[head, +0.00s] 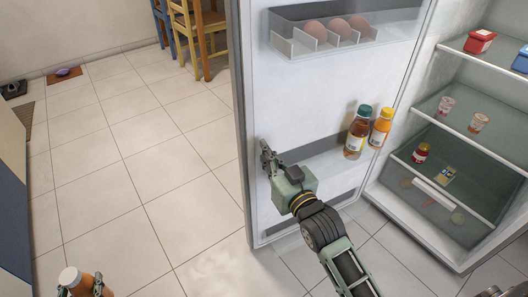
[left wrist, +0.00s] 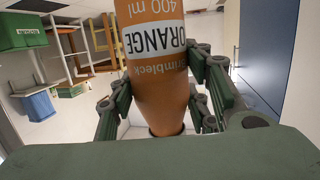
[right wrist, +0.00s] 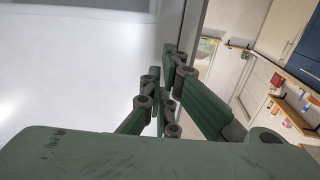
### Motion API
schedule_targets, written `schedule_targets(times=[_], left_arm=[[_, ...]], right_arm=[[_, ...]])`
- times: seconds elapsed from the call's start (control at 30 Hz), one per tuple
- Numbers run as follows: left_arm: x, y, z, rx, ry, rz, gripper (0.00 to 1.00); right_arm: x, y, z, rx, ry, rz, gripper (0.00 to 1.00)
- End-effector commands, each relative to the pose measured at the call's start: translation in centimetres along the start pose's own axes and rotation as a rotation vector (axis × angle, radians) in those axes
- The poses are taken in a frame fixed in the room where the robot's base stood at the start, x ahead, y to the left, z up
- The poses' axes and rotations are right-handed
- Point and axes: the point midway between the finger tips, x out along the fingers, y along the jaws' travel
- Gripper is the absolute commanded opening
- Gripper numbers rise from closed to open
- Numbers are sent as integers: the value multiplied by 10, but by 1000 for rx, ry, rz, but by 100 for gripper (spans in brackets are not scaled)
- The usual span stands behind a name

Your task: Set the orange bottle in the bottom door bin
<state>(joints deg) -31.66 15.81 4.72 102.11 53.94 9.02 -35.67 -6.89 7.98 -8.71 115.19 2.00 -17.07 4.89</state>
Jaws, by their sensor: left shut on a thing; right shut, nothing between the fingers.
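The orange bottle (head: 72,278) shows at the bottom left of the head view, its lower part cut off. My left gripper (head: 82,290) is shut around it. In the left wrist view the bottle (left wrist: 158,70), with a white label reading ORANGE, lies between the fingers. The open fridge door (head: 290,100) fills the middle of the head view. Its bottom door bin (head: 285,229) is partly hidden behind my right arm. My right gripper (head: 267,158) is shut and empty beside the door's free edge, also seen in the right wrist view (right wrist: 165,70).
Two bottles (head: 357,135) (head: 381,127) stand in the middle door bin (head: 325,165). Eggs sit in the top bin (head: 290,47). Fridge shelves (head: 465,125) hold small jars and boxes. Tiled floor (head: 140,190) left of the door is clear. Chairs (head: 190,30) stand behind.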

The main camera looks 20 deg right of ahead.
Motion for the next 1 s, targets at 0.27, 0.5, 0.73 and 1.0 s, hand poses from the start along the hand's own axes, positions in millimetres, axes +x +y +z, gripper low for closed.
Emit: schedule_targets(times=[0.27,0.5,0.73,1.0], left_arm=[[2,0,5,0,5,-1,1],[2,0,5,0,5,-1,1],[2,0,5,0,5,-1,1],[2,0,8,0,4,-1,1]], right_arm=[[23,0,0,0,0,0,0],[25,0,0,0,0,0,0],[32,0,-1,0,2,0,0],[96,-3,0,0,3,0,0]])
